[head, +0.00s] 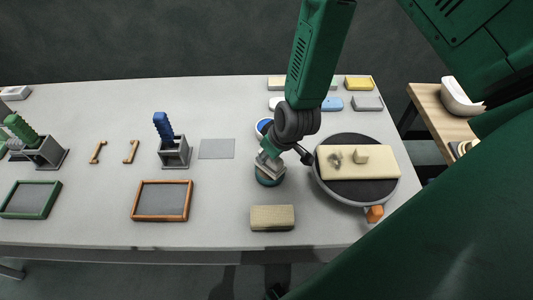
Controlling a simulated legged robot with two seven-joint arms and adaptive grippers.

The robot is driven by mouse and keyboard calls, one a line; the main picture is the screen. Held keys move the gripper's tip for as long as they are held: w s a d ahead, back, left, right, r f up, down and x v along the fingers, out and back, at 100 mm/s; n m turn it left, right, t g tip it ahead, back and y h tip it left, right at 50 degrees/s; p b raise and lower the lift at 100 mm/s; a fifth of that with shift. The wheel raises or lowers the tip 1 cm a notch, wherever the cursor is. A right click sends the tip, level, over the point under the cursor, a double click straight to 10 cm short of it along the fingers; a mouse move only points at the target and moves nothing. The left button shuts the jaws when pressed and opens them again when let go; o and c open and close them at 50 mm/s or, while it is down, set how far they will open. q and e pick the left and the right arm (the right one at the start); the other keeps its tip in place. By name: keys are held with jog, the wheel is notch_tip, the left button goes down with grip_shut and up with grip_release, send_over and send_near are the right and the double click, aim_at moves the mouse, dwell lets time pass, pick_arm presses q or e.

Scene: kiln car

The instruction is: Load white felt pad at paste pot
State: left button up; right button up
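The paste pot (269,180) is a small round teal pot on the table, left of the round turntable. My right gripper (272,158) points down over it, tilted. A small pale grey-white block, which looks like the white felt pad (268,164), is between its fingers. The pad sits at the mouth of the pot, and its lower edge overlaps the rim. I cannot tell whether it touches the paste inside, which is hidden. My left gripper is not in view.
The dark turntable (341,196) holds a cream slab (385,160) with a grey mark and a small block. A beige block (272,217) lies in front of the pot. A blue-and-white dish (263,126) is behind my wrist. Several coloured blocks line the back; trays and holders stand left.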

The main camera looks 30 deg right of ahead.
jog(key=shift+r+p, duration=2.55)
jog(key=shift+r, duration=0.75)
jog(key=shift+f, duration=0.1)
